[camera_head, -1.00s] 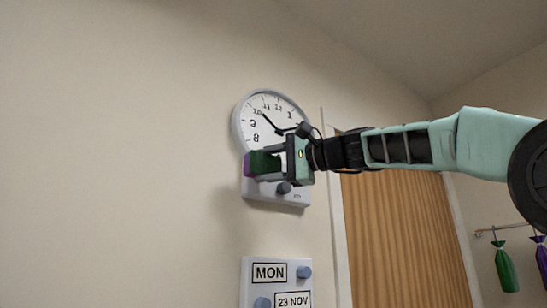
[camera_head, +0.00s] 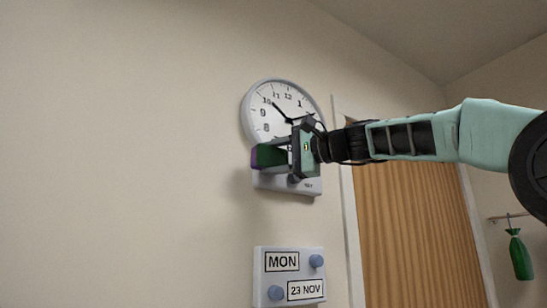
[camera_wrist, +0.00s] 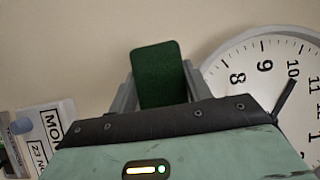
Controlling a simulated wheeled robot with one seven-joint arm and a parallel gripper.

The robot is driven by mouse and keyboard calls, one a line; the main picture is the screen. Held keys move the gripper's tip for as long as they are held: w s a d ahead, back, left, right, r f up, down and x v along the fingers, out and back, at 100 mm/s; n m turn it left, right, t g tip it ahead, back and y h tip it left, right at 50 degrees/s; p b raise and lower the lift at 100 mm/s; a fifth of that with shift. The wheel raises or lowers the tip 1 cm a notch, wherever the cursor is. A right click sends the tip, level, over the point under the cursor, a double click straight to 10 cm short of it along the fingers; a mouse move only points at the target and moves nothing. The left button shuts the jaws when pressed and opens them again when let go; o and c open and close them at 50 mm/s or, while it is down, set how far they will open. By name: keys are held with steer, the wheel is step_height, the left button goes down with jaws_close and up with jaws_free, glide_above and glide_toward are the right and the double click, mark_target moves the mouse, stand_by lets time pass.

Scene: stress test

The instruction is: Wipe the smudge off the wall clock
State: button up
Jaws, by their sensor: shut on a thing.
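The wall clock (camera_head: 268,100) is round and white with a grey rim, above a grey lower box (camera_head: 308,188) with a knob. Part of its face (camera_wrist: 260,85) shows at the right of the wrist view. My gripper (camera_head: 285,157) is shut on a block-like green wiper with a purple end (camera_head: 267,157); its green face also shows in the wrist view (camera_wrist: 158,75). In the head view they overlap the clock's lower part; I cannot tell whether the wiper touches it. I see no smudge on the visible face; the lower right is hidden.
Below the clock a calendar panel (camera_head: 290,276) reads MON, 23 NOV, with blue knobs. A wooden door (camera_head: 415,230) in a pale frame stands to the right. A green bag (camera_head: 520,257) hangs from a rail at far right. The wall left of the clock is bare.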

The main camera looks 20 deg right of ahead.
mark_target(283, 162)
steer(key=shift+w+a+p, duration=0.25)
steer(key=shift+w+p, duration=0.15)
steer(key=shift+w, duration=0.6)
steer(key=shift+w+d, duration=0.2)
steer(key=shift+d, duration=0.8)
steer(key=shift+w+d, duration=0.15)
steer(key=shift+d, duration=0.8)
steer(key=shift+a, duration=0.1)
steer(key=shift+s+a+b, duration=0.2)
steer(key=shift+s+a, duration=0.05)
steer(key=shift+a, duration=0.65)
steer(key=shift+s+a+b, duration=0.15)
steer(key=shift+s+a, duration=0.05)
steer(key=shift+a, duration=0.7)
steer(key=shift+s, duration=0.1)
steer(key=shift+s+d+f+b, duration=0.15)
steer(key=shift+s+b, duration=0.3)
steer(key=shift+s, duration=0.3)
steer(key=shift+s+d+r+b, duration=0.15)
steer(key=shift+s+b, duration=0.3)
steer(key=shift+s, duration=0.3)
steer(key=shift+s+d+b, duration=0.15)
steer(key=shift+s+b, duration=0.1)
steer(key=shift+s, duration=0.45)
steer(key=shift+s+d+b, duration=0.15)
steer(key=shift+s+b, duration=0.1)
steer(key=shift+s, duration=0.4)
